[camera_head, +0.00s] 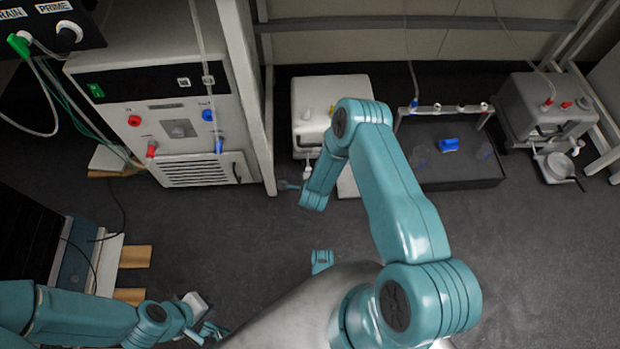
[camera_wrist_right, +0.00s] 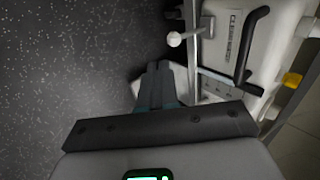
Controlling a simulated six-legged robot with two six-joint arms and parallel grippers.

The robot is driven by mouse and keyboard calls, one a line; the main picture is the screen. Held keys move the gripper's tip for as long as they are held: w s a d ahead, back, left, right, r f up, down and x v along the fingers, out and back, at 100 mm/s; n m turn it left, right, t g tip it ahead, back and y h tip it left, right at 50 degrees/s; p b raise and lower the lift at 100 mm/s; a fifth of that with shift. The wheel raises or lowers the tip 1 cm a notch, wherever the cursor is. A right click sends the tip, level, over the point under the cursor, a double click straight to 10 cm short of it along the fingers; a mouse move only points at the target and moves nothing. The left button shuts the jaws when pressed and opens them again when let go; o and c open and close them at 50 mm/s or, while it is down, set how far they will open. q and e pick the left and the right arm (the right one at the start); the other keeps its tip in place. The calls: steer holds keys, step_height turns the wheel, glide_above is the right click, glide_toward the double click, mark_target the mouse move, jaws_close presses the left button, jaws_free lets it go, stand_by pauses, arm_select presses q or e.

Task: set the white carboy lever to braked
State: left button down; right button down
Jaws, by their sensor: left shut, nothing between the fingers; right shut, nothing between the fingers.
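The white carboy (camera_head: 318,105) stands by the back wall, left of centre in the head view, partly hidden by my right arm. In the right wrist view its white body (camera_wrist_right: 222,20) fills the upper right, with a label and a black bent handle (camera_wrist_right: 250,45). A pale ball-ended knob (camera_wrist_right: 175,39) sticks out left of it; I cannot tell whether this is the lever. My right gripper (camera_wrist_right: 160,68) is shut and empty, its tips just below the knob, apart from it in the picture. In the head view my left gripper (camera_head: 212,331) is shut and empty at the lower left, far from the carboy.
A dark tray (camera_head: 460,186) with a blue item (camera_head: 449,145) lies right of my right arm. A grey carboy (camera_head: 545,105) stands farther right.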

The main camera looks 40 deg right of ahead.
steer(key=s+a+r+p, duration=0.2)
steer(key=s+a+r, duration=0.1)
steer(key=s, duration=0.3)
steer(key=shift+a+r+p, duration=0.35)
